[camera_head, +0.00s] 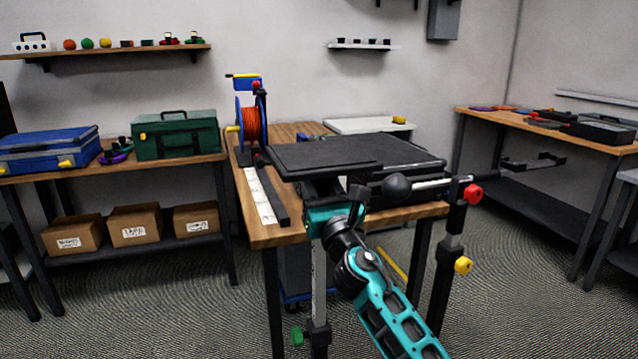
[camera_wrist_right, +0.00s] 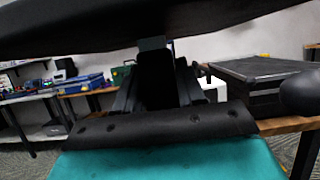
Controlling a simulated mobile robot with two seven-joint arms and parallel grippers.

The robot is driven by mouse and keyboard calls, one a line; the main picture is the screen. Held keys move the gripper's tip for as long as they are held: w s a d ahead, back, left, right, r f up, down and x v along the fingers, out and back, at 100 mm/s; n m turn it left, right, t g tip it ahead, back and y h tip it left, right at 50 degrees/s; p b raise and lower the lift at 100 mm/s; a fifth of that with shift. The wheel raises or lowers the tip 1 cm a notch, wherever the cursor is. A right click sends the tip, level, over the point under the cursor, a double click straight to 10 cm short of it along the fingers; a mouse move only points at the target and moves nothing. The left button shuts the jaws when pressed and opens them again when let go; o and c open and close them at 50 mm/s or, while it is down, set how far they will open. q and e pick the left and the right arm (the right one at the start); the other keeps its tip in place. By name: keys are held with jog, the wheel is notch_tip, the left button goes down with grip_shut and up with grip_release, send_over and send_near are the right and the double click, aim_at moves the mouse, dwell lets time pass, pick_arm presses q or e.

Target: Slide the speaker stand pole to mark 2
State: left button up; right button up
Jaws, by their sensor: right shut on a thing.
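The speaker stand has a flat black top plate (camera_head: 350,155) at the middle of the head view. A pale upright pole (camera_head: 319,275) shows below it, with a green knob (camera_head: 297,336) low down. Its marks are too small to read. My right gripper (camera_wrist_right: 167,75) is shut just under the plate, seemingly on the upper part of the pole. In the head view its fingers are mostly hidden by the plate and my teal wrist. The plate's dark underside (camera_wrist_right: 110,25) crosses the top of the wrist view. My left gripper is out of view.
A wooden table (camera_head: 270,232) stands behind, with a long black bar and white marked strip (camera_head: 260,190) and an orange cable reel (camera_head: 250,125). To the right are a black ball knob (camera_head: 397,186) on a rod and a post with red (camera_head: 472,193) and yellow knobs (camera_head: 463,265).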

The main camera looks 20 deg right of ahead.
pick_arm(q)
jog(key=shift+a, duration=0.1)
pick_arm(e)
grip_shut()
